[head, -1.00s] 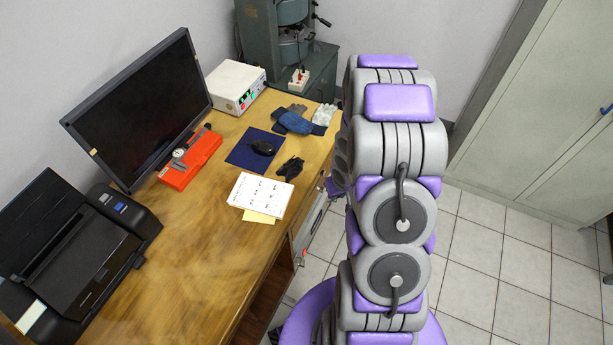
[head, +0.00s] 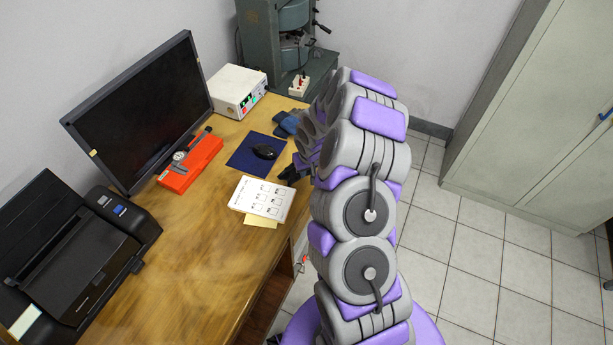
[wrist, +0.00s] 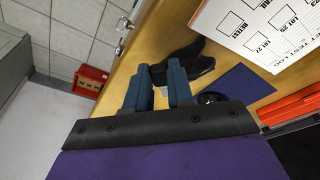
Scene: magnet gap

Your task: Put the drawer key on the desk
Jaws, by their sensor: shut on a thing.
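My gripper (wrist: 159,68) shows in the wrist view as two blue fingers with a narrow gap between them. The wooden desk (head: 185,265) fills the left of the head view.
A printed sheet (head: 262,198), a blue pad (head: 243,160) with a mouse (head: 264,151), an orange case (head: 190,165), a monitor (head: 140,110) and a printer (head: 80,255) occupy the desk. The front middle of the desktop is bare. A cabinet (head: 530,110) stands right.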

